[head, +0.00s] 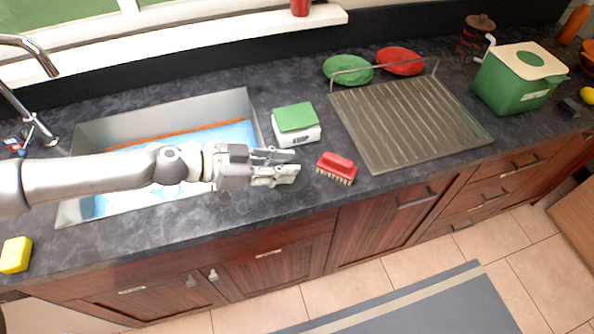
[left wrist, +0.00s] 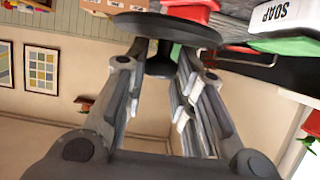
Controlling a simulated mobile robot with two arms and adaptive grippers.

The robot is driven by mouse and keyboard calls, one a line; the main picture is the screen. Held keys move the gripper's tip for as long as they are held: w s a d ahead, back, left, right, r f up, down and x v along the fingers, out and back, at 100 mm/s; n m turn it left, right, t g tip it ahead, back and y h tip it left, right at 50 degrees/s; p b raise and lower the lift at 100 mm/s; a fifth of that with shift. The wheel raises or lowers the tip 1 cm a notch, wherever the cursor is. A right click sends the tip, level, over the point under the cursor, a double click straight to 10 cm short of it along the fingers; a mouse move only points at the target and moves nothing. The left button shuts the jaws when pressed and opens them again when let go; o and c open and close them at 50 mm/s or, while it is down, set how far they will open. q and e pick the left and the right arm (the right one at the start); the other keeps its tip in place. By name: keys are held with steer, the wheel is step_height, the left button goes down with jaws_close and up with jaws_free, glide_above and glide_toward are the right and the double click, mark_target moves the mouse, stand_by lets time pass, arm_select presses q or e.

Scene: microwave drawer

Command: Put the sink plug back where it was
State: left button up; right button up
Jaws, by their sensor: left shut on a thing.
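My left gripper (head: 284,166) reaches in from the left across the sink, with its fingertips over the counter right of the basin. It is shut on the sink plug, a black round disc with a stem. The plug (left wrist: 165,28) shows clearly in the left wrist view, its stem between the fingertips. In the head view the plug (head: 294,186) is a dark shape at the fingertips, hard to tell from the dark counter. The metal sink (head: 92,133) holds blue water, and my arm hides part of it. The drain is not visible. My right gripper is out of view.
A white soap box with a green top (head: 297,124) stands beyond the gripper. A red brush (head: 337,167) lies just right of it. A ribbed drying rack (head: 405,120) is farther right. A yellow sponge (head: 16,254) lies at left, and a faucet (head: 28,88) stands behind the sink.

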arm_select(q)
steer(key=w+d+f, duration=0.1)
steer(key=w+f, duration=0.1)
steer(key=w+d+f, duration=0.1)
steer(key=w+f, duration=0.1)
steer(key=w+d+f+b, duration=0.1)
steer(key=f, duration=0.1)
steer(key=shift+w+f, duration=0.35)
steer(key=shift+w, duration=0.05)
steer(key=shift+s+f, duration=0.2)
steer(key=shift+f, duration=0.85)
jaws_close()
steer(key=shift+f, duration=0.3)
steer(key=shift+w+f, duration=0.2)
steer(key=o, duration=1)
jaws_free()
steer(key=b+v, duration=0.1)
steer(key=v, duration=1.1)
steer(key=shift+a+r, duration=0.1)
